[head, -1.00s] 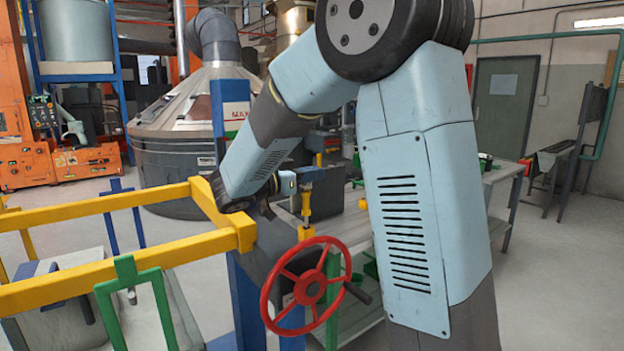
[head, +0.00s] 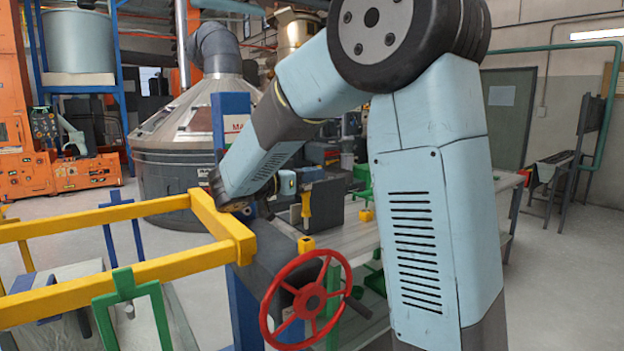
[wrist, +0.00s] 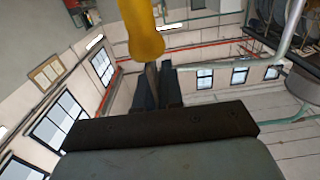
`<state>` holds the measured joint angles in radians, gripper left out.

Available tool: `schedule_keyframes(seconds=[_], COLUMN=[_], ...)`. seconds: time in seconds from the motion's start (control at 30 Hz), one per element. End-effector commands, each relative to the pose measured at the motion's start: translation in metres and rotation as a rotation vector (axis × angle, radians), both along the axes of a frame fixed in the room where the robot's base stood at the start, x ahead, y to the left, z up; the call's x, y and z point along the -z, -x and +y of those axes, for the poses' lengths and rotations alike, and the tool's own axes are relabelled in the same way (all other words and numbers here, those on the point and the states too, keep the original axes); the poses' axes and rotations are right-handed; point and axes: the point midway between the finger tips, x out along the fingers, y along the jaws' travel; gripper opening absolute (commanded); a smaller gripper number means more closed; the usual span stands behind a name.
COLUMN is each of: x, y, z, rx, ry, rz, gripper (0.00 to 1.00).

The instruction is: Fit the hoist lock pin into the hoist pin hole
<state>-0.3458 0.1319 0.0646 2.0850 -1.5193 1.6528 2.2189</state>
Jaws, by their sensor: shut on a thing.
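The hoist lock pin has a yellow handle (head: 306,204), seen upright in the head view near the middle. In the wrist view its yellow handle (wrist: 142,32) is at top centre, with a grey metal shank running down between the dark fingers. My gripper (wrist: 155,85) is shut on that shank; in the head view my gripper (head: 290,199) is small and partly lost against dark things behind. Below the pin, apart from it, a yellow block (head: 306,243) sits on a dark grey housing. I cannot make out the hoist pin hole itself.
A red handwheel (head: 307,299) with a dark handle stands in front of the housing. Yellow rails (head: 120,272) and a green frame (head: 130,297) are at left. A workbench (head: 372,243) with a small yellow piece (head: 367,215) lies behind. My arm blocks the right.

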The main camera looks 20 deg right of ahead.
Motion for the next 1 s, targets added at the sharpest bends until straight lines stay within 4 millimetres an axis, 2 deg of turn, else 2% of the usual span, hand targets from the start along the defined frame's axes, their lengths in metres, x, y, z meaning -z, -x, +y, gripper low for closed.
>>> schedule_keyframes(seconds=[0.47,1.0], x=[-0.004,-0.037], y=[0.000,0.000], z=[0.000,0.000], rx=[0.000,0.000], ry=[-0.001,-0.001], rz=[-0.002,-0.002], gripper=[0.00,0.00])
